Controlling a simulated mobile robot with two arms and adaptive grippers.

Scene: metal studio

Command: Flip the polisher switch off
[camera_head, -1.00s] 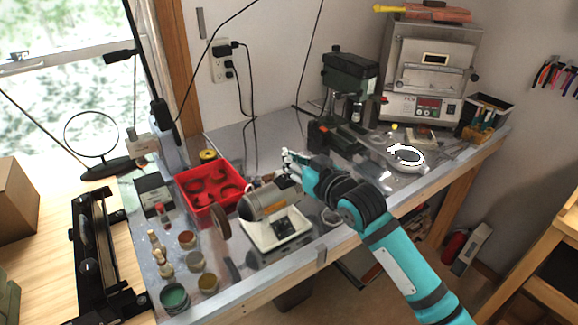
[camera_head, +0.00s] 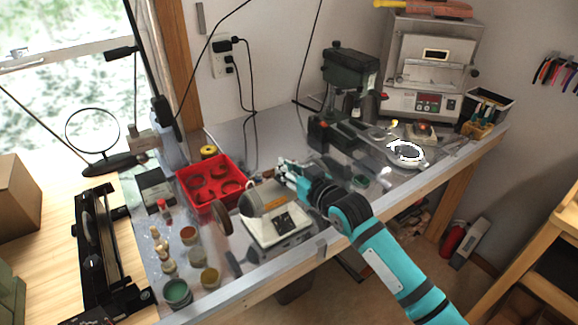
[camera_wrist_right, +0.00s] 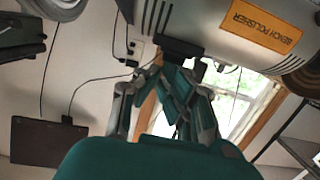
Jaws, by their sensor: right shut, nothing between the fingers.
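The bench polisher (camera_head: 254,201) is a grey motor body with a brown wheel (camera_head: 222,217) on its left, standing on a light base (camera_head: 262,239) with dark parts on its front. My right gripper (camera_head: 283,168) is at the polisher's right end, its fingers shut and empty. In the right wrist view the polisher body (camera_wrist_right: 208,28), with its orange label (camera_wrist_right: 262,27), fills the top. The fingers (camera_wrist_right: 168,80) are just below a black part (camera_wrist_right: 180,47) on the body; I cannot tell whether they touch. The switch is not clearly recognisable. My left gripper is out of view.
A red bin (camera_head: 184,190) stands behind and left of the polisher. Several small jars, including a green one (camera_head: 176,293), stand at the left front. A drill press (camera_head: 350,68) and a kiln-like box (camera_head: 428,70) are at the back right. Cables hang from the wall.

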